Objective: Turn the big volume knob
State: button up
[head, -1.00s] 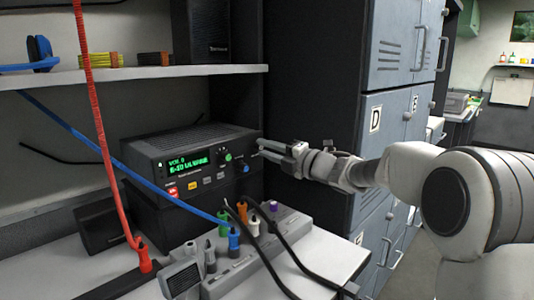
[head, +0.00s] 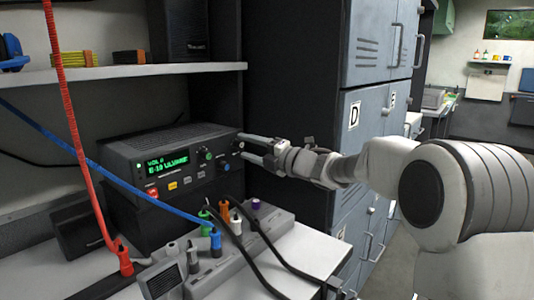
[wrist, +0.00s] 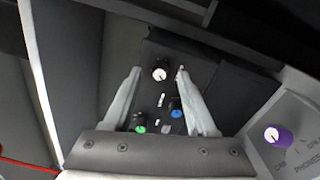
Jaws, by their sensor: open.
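The radio (head: 175,140) is a black box with a lit green display, standing on the bench. Its big volume knob, dark with a white top, shows in the wrist view (wrist: 160,73), at the far end of the panel. My gripper (wrist: 157,73) is open, with one finger on each side of this knob and a visible gap around it. In the head view my gripper (head: 242,147) reaches in from the right to the radio's right front end. The fingers partly hide the knob there. Contact cannot be told.
Smaller green (wrist: 140,125) and blue (wrist: 175,108) knobs sit on the panel between my fingers, nearer the palm. A grey box with coloured plugs and a purple knob (head: 256,205) stands in front. Red (head: 75,150) and blue cables cross at left. Grey lockers (head: 375,130) stand behind my arm.

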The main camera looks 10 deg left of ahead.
jog(key=p+v, duration=0.3)
jog(key=v, duration=1.4)
jog(key=shift+r, duration=0.1)
